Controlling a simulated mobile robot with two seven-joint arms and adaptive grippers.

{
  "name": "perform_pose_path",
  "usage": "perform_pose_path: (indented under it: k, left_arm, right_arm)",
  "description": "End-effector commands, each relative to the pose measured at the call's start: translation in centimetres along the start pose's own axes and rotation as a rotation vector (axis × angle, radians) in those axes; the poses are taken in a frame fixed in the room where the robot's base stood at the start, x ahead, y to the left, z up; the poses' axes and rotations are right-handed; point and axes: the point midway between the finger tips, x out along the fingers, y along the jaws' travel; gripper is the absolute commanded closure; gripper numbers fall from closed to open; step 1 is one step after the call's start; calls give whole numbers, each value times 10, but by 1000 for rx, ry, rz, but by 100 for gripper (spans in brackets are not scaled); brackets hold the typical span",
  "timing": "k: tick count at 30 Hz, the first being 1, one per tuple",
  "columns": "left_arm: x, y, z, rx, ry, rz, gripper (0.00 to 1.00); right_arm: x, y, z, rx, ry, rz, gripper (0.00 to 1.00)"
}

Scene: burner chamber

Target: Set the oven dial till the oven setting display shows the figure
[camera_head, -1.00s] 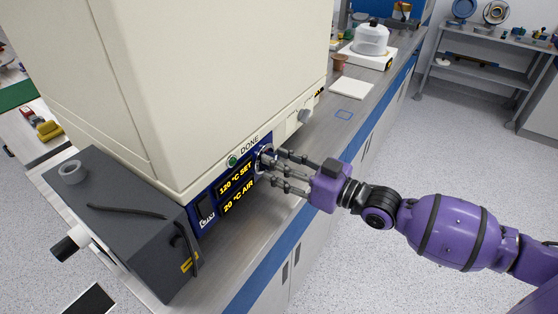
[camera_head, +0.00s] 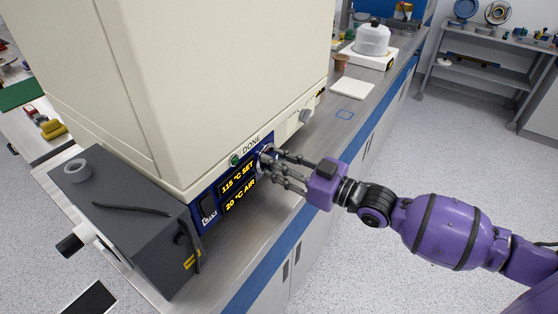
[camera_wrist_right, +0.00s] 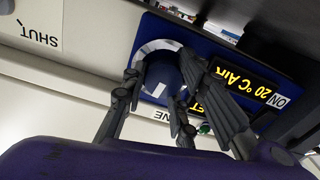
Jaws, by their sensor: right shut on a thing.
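The cream oven (camera_head: 215,80) stands on the bench, with a blue control panel low on its front. The setting display (camera_head: 238,180) reads 115 °C SET, and the line below it reads 20 °C AIR. The oven dial (camera_head: 265,157) sits at the panel's right end, partly hidden by fingers. My right gripper (camera_head: 275,167) is shut on the dial. In the right wrist view the fingers (camera_wrist_right: 160,95) are around the dark dial (camera_wrist_right: 161,77), over its pale scale ring. The setting line there is mostly covered by a finger. My left gripper is not in view.
A dark grey box (camera_head: 135,225) with a ring on top stands left of the panel. A green button (camera_head: 235,160) sits by the word DONE. A grey knob (camera_head: 306,115) is further along the oven. A white pad (camera_head: 352,88) lies on the bench beyond.

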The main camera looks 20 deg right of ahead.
Motion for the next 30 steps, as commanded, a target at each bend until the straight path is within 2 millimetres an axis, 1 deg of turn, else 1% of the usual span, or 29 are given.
perform_pose_path:
  k: [1,7,8,10,11,15,21,25,28,30]
  left_arm:
    - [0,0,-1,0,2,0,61]
    - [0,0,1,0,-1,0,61]
    - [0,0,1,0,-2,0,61]
    - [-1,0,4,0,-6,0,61]
    - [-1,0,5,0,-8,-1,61]
    - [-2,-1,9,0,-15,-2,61]
    - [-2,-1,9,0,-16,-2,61]
    - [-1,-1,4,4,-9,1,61]
    - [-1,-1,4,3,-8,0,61]
    - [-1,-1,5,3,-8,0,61]
  right_arm:
    - [0,6,-4,-12,5,8,99]
    - [1,7,-4,-13,6,9,99]
    - [1,7,-4,-13,6,9,72]
    - [1,7,-4,-12,7,9,63]
    - [1,7,-4,-12,7,9,61]
    - [1,5,-4,-11,7,7,61]
    - [1,4,-4,-9,6,5,61]
    - [0,3,-3,-9,5,4,61]
    - [-8,3,-1,-8,2,5,61]
    - [-18,3,0,-9,-1,4,61]
